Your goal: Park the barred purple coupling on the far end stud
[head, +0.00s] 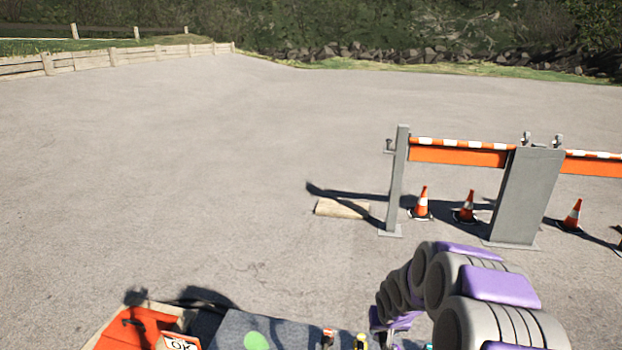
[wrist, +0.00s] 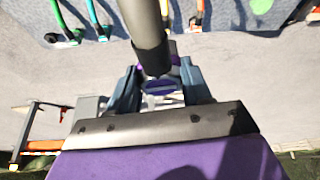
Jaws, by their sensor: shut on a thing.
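In the wrist view my gripper (wrist: 161,84) is shut on the purple coupling (wrist: 162,88), which sits between the two blue-grey fingers. Its face shows a pale bar across purple. A thick dark hose (wrist: 148,40) runs from the top of the view down to the coupling and hides part of it. No stud can be told for certain as the far end stud. A small dark peg (head: 388,146) sticks out of the thin grey post in the head view.
A grey mat-like surface (wrist: 230,18) carries green (wrist: 66,37), teal (wrist: 101,32) and orange (wrist: 196,22) hose ends. An orange box (head: 135,330) lies at bottom left. An orange barrier (head: 458,156), grey posts and cones (head: 421,203) stand right; pavement at left is clear.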

